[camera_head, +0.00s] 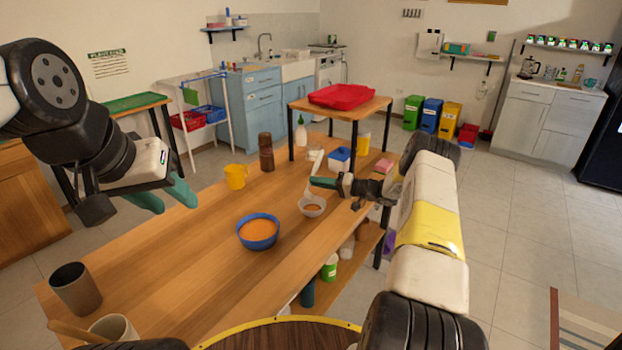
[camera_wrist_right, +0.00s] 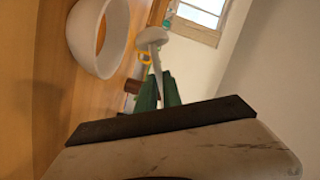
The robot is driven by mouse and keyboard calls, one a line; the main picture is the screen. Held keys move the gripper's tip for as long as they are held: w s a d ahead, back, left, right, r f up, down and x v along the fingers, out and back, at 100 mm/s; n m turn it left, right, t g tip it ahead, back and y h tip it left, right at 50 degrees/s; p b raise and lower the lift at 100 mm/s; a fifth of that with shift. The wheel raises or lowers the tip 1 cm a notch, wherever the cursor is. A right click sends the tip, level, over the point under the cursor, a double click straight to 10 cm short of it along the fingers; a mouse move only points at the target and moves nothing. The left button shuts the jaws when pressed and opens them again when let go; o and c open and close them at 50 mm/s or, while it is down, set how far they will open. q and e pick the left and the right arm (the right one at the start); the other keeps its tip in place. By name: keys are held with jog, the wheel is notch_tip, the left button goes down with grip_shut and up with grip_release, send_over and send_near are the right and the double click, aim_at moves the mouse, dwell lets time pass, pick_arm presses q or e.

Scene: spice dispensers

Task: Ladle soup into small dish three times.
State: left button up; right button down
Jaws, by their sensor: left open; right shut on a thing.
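The blue bowl (camera_head: 258,232) of orange soup stands on the wooden table. The small white dish (camera_head: 312,207) stands behind it to the right, with some orange-brown inside; it also shows in the right wrist view (camera_wrist_right: 92,40). My right gripper (camera_head: 318,184) is just above and behind the dish, shut on the white ladle (camera_head: 314,160). In the right wrist view the ladle's head (camera_wrist_right: 152,36) sits beyond the green fingertips, beside the dish; its contents cannot be told. My left gripper (camera_head: 166,197) is open and empty over the table's left edge, away from the bowl.
A yellow mug (camera_head: 236,177), a brown bottle (camera_head: 266,152) and a blue-and-white container (camera_head: 339,159) stand farther back. A raised stand (camera_head: 358,107) holds a red tray (camera_head: 341,95). Dark (camera_head: 76,288) and pale (camera_head: 115,328) cups stand front left.

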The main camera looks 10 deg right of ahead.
jog(key=s+a+n+h, duration=0.1)
jog(key=n, duration=0.1)
jog(key=s+a+r+n+h, duration=0.1)
jog(key=n+h, duration=0.1)
jog(key=n, duration=0.1)
jog(key=s+a+n+h, duration=0.1)
jog(key=a+n+h, duration=0.1)
jog(key=n, duration=0.1)
jog(key=shift+r, duration=0.3)
jog(key=shift+r+t, duration=0.3)
notch_tip(320, 180, up, 4)
jog(key=shift+r, duration=0.2)
jog(key=s+a, duration=0.5)
jog(key=a, duration=0.3)
jog(key=s+a, duration=0.6)
jog(key=a, duration=0.3)
jog(key=shift+s+a+f, duration=0.15)
jog(key=shift+s+a, duration=0.05)
jog(key=shift+d, duration=0.15)
